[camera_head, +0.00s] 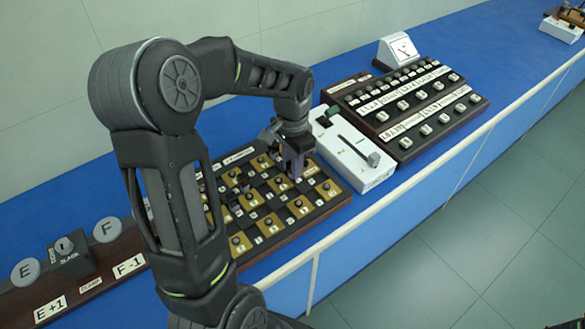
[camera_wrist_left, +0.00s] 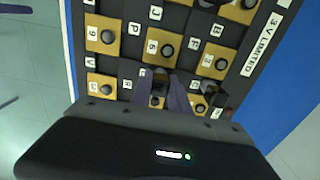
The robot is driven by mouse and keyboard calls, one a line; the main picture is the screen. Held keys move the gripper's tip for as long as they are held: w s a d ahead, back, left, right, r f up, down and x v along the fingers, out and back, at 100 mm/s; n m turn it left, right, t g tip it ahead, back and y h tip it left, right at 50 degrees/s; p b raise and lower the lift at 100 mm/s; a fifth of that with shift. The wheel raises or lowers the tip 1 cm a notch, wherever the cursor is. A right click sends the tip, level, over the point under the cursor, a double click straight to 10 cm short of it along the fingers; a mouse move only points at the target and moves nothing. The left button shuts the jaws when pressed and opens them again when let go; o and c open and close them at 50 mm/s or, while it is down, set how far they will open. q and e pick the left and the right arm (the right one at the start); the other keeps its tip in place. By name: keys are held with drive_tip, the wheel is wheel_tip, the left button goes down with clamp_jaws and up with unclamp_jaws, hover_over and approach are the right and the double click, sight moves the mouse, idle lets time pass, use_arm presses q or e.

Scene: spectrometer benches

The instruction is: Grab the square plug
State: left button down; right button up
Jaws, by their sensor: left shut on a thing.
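The checkered board (camera_head: 262,232) has tan and dark squares with round knobs and lettered labels. My left gripper (camera_head: 293,170) reaches down over its far right part in the head view. In the left wrist view the purple fingers of the left gripper (camera_wrist_left: 163,88) are shut on a small dark plug (camera_wrist_left: 158,82), seemingly the square plug, at the board among the knobs. The fingers hide most of its shape, and I cannot tell whether it is still seated. Another dark block (camera_wrist_left: 214,95) sits just right of the fingers in the wrist view. My right gripper is not in view.
A white box with a lever (camera_head: 352,150) stands close right of the board. Beyond it are a dark knob panel (camera_head: 420,112) and a white meter (camera_head: 398,50). A labelled base with round E and F discs (camera_head: 85,285) is at left. The blue bench (camera_head: 330,235) has a pale front edge.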

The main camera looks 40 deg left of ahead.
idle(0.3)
use_arm(q)
wheel_tip(320, 180, up, 10)
drive_tip(key=shift+r+b, duration=0.1)
drive_tip(key=shift+b, duration=0.45)
idle(0.4)
